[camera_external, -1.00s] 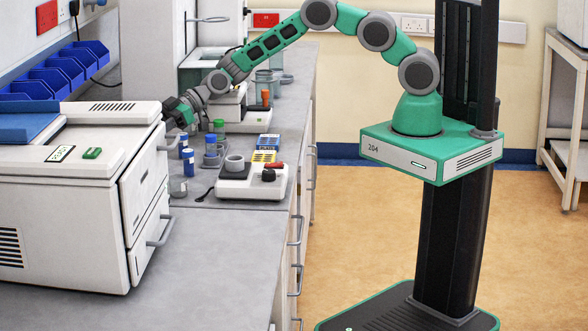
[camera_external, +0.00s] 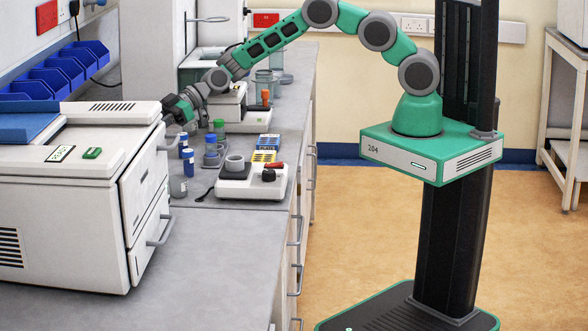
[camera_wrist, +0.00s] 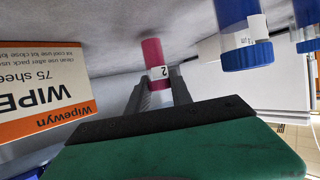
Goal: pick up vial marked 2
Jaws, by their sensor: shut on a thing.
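The vial marked 2 (camera_wrist: 154,55) is pink with a white label that shows the number 2 in the wrist view. My gripper (camera_wrist: 158,92) is shut on it, with a grey finger on each side of its labelled end. In the external view my gripper (camera_external: 176,110) is over the bench beside the white machine's far corner. The vial cannot be made out in the external view, and whether it touches the bench is unclear.
In the wrist view a Wipewyn wipes box (camera_wrist: 45,90) is at left and blue-capped bottles (camera_wrist: 247,57) are at right. In the external view a large white machine (camera_external: 70,220) stands close to my gripper. A hotplate (camera_external: 250,188) and small bottles stand on the bench (camera_external: 225,250).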

